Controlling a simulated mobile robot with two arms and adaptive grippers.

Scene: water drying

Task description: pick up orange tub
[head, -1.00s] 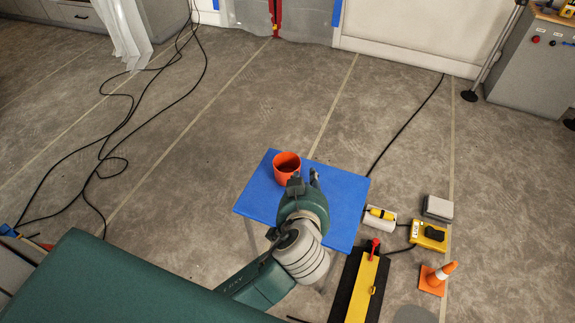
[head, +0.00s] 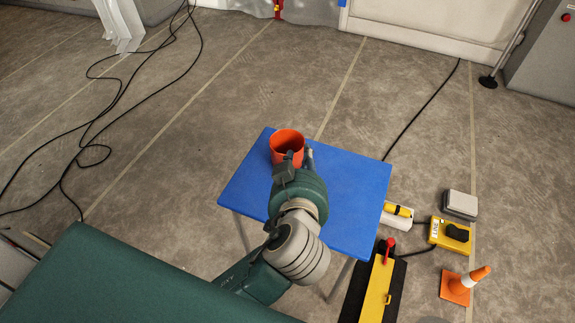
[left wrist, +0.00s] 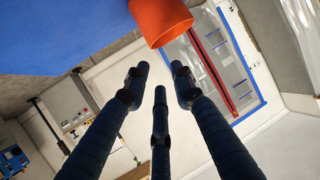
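The orange tub (head: 287,143) stands upright and open on the blue table (head: 345,200), near its far left edge. It also shows at the top of the left wrist view (left wrist: 160,20), where the picture is upside down. My left gripper (head: 297,160) is at the near side of the tub, and one finger covers part of its lower wall in the head view. In the left wrist view the dark fingers (left wrist: 160,85) are spread, with nothing between them. The tub is beyond the fingertips and off to one side. My right gripper is in neither view.
The table's right side is bare. On the floor to the right are a yellow and black item (head: 376,290), a yellow box (head: 450,235), a grey box (head: 460,204) and an orange cone (head: 464,285). Black cables (head: 110,120) lie on the floor at the left.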

